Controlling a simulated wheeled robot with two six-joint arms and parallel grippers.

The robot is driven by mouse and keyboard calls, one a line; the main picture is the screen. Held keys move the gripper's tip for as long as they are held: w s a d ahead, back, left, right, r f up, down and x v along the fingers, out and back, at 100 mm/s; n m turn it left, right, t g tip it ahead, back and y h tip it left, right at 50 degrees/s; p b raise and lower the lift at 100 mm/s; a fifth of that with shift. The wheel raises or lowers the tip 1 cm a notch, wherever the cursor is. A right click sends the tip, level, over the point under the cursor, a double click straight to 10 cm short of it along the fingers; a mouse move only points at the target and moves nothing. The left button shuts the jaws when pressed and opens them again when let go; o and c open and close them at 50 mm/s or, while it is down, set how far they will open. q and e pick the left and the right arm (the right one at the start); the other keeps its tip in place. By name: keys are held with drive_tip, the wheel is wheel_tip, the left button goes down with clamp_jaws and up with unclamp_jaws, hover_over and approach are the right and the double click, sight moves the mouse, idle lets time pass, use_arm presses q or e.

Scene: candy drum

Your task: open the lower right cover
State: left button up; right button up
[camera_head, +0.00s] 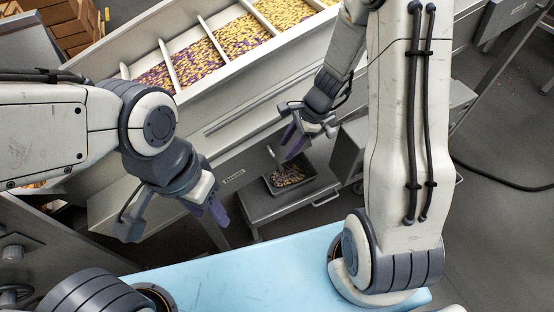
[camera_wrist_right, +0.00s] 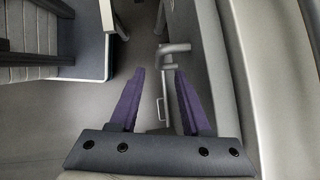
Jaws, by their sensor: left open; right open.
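My right gripper (camera_head: 290,141) is open, with purple fingers pointing down in front of the long grey machine. It also shows in the right wrist view (camera_wrist_right: 156,72). A grey bent handle (camera_wrist_right: 172,48) shows just beyond and between its fingertips, apart from them as far as I can tell. The same handle seems to show beside the gripper in the head view (camera_head: 273,155). Which panel is the lower right cover, and whether the handle belongs to it, I cannot tell. My left gripper (camera_head: 210,210) is open and empty, low at the left of the machine.
A dark tray (camera_head: 312,188) with small candies sits on a grey metal stand (camera_head: 255,207) below the right gripper. The machine's conveyor trough (camera_head: 200,48) holds yellow and purple candies. A light blue surface (camera_head: 240,270) lies in front. Open floor is at the right.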

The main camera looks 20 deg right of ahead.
sight(277, 162)
drive_tip(key=b+x, duration=0.1)
drive_tip(key=x, duration=0.7)
drive_tip(key=shift+c, duration=0.4)
clamp_jaws()
idle(0.9)
